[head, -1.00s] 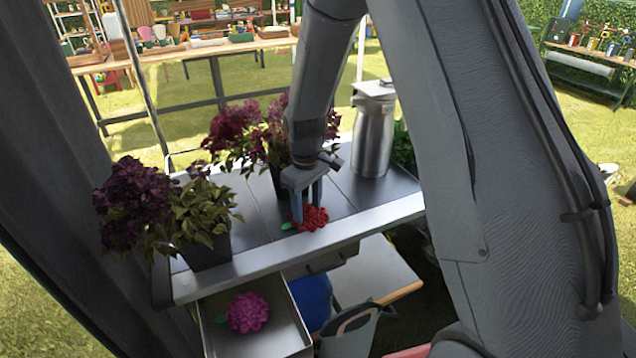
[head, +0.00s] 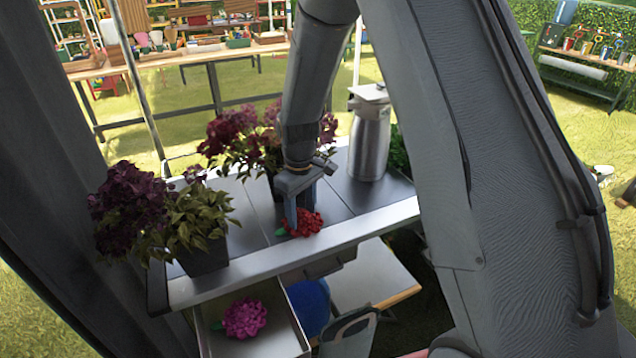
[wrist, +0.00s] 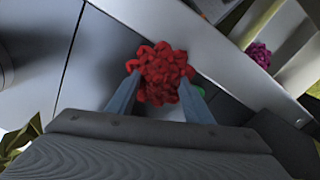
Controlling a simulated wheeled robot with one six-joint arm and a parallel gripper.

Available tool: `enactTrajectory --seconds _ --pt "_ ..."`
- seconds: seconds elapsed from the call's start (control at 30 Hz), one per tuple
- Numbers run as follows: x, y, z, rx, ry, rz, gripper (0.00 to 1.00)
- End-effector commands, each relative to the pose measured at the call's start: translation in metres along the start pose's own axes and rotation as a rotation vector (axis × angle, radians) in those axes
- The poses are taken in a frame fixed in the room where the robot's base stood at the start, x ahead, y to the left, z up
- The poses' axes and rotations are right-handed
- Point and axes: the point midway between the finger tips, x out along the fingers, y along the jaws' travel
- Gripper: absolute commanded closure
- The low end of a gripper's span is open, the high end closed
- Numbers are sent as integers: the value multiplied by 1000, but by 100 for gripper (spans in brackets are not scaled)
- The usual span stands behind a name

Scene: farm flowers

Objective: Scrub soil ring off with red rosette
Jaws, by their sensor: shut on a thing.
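The red rosette (head: 305,224) is a round, ruffled flower with a bit of green at its side. My gripper (head: 298,210) points down and is shut on it, low over the front part of the grey table top (head: 262,205). In the wrist view the red rosette (wrist: 163,72) sits between the two fingers of my gripper (wrist: 160,92), with a bit of green by the right finger. I cannot tell whether the rosette touches the table top. I cannot make out the soil ring in either view; the rosette and gripper hide the surface beneath them.
A potted dark purple plant (head: 205,258) stands at the table's left end; another purple plant (head: 236,134) stands behind my gripper. A metal jug (head: 370,140) stands to the right. An open drawer (head: 278,334) below holds a magenta rosette (head: 244,318).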

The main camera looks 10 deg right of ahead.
Motion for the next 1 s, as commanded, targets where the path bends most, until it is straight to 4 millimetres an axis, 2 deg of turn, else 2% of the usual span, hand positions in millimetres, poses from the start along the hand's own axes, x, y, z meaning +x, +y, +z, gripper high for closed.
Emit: enactTrajectory --seconds 0.47,0.53,0.6,1.0 --pt "0 28 19 -15 -1 0 74" --pt "-5 28 20 -17 -1 0 74" --pt "-24 28 18 -17 4 3 74" --pt "-59 28 19 -16 1 1 74"
